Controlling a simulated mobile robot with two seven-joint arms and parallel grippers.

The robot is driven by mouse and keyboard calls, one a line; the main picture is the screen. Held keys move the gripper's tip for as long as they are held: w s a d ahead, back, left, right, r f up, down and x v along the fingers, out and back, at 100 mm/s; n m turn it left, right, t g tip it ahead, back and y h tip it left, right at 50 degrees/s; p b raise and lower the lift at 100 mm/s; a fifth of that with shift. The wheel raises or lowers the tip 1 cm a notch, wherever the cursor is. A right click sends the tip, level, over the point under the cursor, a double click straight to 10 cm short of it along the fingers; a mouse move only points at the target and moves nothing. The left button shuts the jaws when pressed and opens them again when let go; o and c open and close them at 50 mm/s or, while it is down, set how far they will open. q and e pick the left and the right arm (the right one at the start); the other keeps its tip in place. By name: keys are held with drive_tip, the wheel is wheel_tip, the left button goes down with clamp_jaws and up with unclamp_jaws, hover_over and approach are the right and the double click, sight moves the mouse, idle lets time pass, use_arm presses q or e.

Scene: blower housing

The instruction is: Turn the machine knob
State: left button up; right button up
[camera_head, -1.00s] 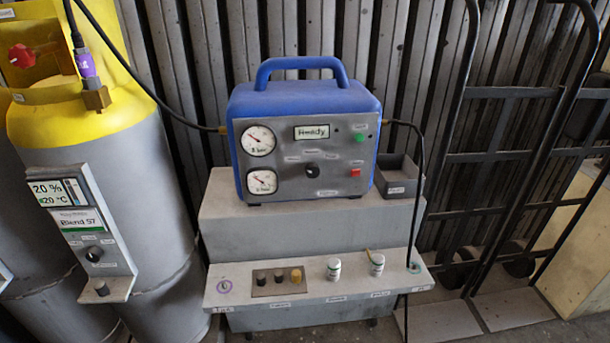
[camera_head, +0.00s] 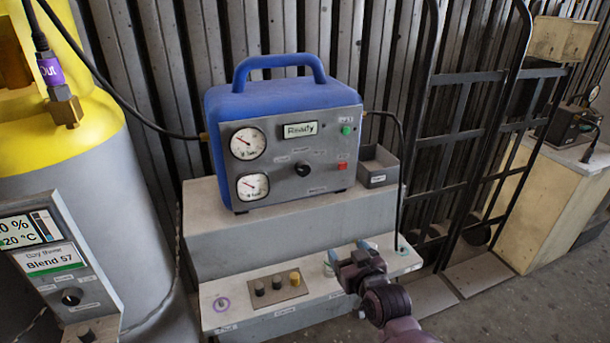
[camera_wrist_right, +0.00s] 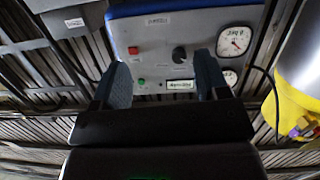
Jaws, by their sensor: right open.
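The blue machine (camera_head: 285,140) stands on a grey stepped stand, with a grey front panel. Its black knob (camera_head: 303,168) sits mid-panel, right of two white gauges and below a display reading "Ready". My right gripper (camera_head: 352,258) is low in front of the stand's lower shelf, below and right of the knob and apart from it. In the right wrist view the picture is upside down; the open, empty fingers (camera_wrist_right: 165,82) point toward the panel, and the knob (camera_wrist_right: 179,54) shows between them, some way off. My left gripper is not in view.
A yellow and grey cylinder (camera_head: 110,190) with a control box stands at left. The lower shelf (camera_head: 240,318) holds small black and yellow caps (camera_head: 295,278). A grey bin (camera_head: 378,167) is beside the machine. A black hand truck (camera_head: 470,130) stands at right. Space before the panel is clear.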

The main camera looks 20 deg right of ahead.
drive_tip(key=t, duration=0.2)
approach(304, 171)
drive_tip(key=shift+y, duration=0.3)
drive_tip(key=w+b, duration=0.1)
drive_tip(key=w, duration=0.4)
drive_tip(key=w+b, duration=0.1)
drive_tip(key=w, duration=0.1)
drive_tip(key=shift+w+f+b, duration=0.15)
drive_tip(key=shift+f+b, duration=0.15)
drive_tip(key=shift+f, duration=0.05)
drive_tip(key=shift+w, duration=0.65)
drive_tip(key=shift+w+r, duration=0.15)
drive_tip(key=shift+w, duration=0.15)
drive_tip(key=c, duration=0.7)
drive_tip(key=shift+m, duration=0.3)
drive_tip(key=shift+c, duration=1.1)
